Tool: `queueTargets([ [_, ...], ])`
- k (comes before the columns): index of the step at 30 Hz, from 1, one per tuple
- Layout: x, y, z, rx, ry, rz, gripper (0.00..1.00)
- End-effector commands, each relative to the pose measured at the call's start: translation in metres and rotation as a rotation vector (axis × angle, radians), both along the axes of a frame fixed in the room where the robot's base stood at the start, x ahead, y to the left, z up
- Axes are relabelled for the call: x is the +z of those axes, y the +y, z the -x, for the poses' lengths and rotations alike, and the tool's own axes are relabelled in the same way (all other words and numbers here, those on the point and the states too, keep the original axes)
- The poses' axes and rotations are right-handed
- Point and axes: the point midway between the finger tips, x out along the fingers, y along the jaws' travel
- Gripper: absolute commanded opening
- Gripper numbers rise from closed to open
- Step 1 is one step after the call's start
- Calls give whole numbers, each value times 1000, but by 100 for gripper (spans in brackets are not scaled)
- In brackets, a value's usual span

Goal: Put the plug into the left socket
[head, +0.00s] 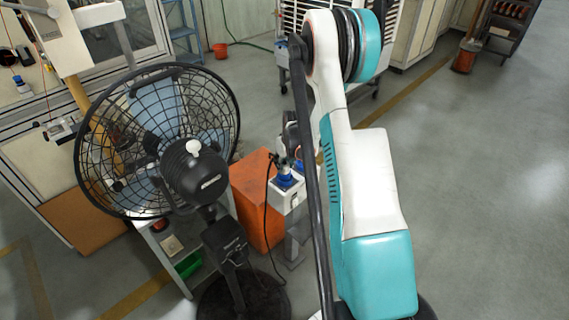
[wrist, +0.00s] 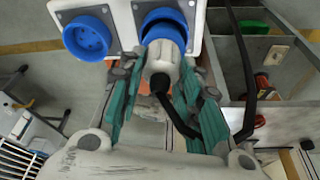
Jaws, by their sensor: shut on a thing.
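In the wrist view, a white socket box (wrist: 123,24) carries two round blue sockets. The left socket (wrist: 87,38) is uncovered and empty. The plug (wrist: 163,58), pale with a black cable end, is in line with the right socket (wrist: 163,17), its front at or within the blue ring. I cannot tell how deep it sits. My gripper (wrist: 160,64) is shut on the plug, one teal-padded finger on each side. In the head view, the socket box (head: 287,199) stands behind the fan, and my arm partly hides the gripper there.
A black cable (wrist: 247,90) loops from the plug up past the box's right side. A large black fan (head: 158,140) stands close left of the box in the head view. An orange box (head: 254,205) is beside the socket box. The floor (head: 480,200) at right is clear.

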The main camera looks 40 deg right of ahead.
Motion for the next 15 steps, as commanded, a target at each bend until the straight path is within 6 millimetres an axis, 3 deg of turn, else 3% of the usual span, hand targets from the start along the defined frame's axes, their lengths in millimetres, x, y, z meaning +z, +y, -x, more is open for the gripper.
queueTargets([
  [15, -5, 0, 0, 0, 0, 0, 6],
])
